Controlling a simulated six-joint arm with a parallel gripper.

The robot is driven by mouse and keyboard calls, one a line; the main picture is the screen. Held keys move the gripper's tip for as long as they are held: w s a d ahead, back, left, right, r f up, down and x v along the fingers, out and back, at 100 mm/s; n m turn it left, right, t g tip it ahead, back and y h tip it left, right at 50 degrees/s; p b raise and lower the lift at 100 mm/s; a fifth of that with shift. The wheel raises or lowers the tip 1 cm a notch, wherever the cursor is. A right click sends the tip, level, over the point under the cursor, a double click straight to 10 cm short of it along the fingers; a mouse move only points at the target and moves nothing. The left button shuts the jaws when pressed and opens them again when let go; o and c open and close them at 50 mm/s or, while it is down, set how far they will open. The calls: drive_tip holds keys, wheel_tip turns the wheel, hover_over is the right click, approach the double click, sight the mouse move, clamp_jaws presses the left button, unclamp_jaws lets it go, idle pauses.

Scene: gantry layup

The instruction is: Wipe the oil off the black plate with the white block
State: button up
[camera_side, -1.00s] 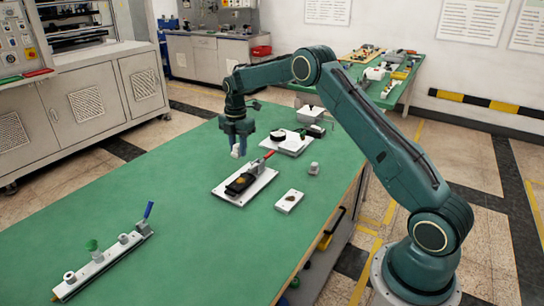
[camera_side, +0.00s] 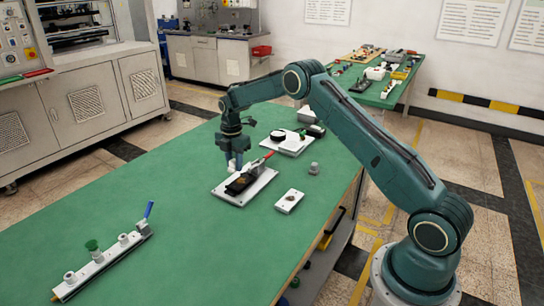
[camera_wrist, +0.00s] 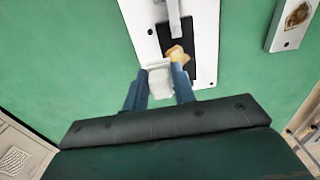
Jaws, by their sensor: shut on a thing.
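The black plate (camera_side: 240,185) lies on a white base board (camera_side: 258,190) on the green table, beside a red-handled clamp (camera_side: 265,157). In the wrist view the black plate (camera_wrist: 188,62) carries an amber oil patch (camera_wrist: 177,54). My gripper (camera_side: 234,165) is low at the far left end of the plate. In the wrist view my gripper (camera_wrist: 160,88) is shut on the white block (camera_wrist: 160,82), which is between the blue fingers near the patch. Whether the block touches the plate cannot be told.
A small white plate (camera_side: 289,201) with a brown spot lies to the right. A grey knob (camera_side: 314,168) stands behind it. A white board with a black round part (camera_side: 278,135) is farther back. A fixture strip (camera_side: 105,260) lies front left. The table's left middle is clear.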

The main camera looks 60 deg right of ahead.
sight(235, 170)
wheel_tip(235, 170, down, 3)
drive_tip(key=shift+r, duration=0.15)
drive_tip(key=shift+s, duration=0.15)
drive_tip(key=shift+s+f, duration=0.3)
drive_tip(key=shift+s, duration=0.55)
drive_tip(key=shift+c, duration=0.3)
drive_tip(key=shift+s, duration=1.9)
drive_tip(key=shift+w, duration=2.95)
drive_tip(key=shift+s+d, duration=0.1)
drive_tip(key=shift+s, duration=2.95)
drive_tip(key=shift+w, duration=3.05)
drive_tip(key=shift+r, duration=4.05)
